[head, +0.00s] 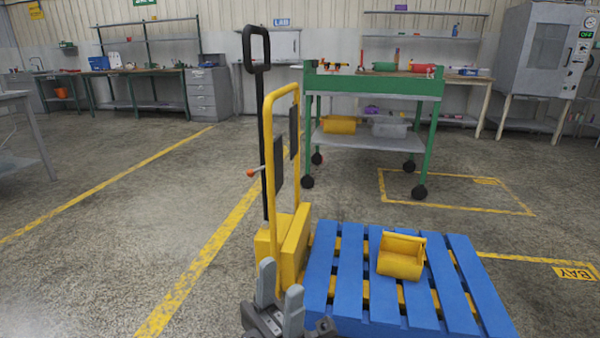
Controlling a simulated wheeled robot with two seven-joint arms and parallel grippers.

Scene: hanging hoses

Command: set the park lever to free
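The park lever (253,172) is a short thin rod with an orange knob. It sticks out to the left from the mast of a yellow pallet truck (268,244), and its knob end sits slightly lower than its root. The truck has a tall black loop handle (256,48) and a yellow tube frame. My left gripper (280,284) is low in front of the truck's body, well below the lever and apart from it. Its two grey fingers stand apart, pointing up, with nothing seen between them. My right gripper is not in view.
A blue pallet (343,282) with a yellow bin (401,256) on it lies right of the truck. A green wheeled cart (375,85) stands behind. The floor to the left, with yellow lines (200,262), is clear.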

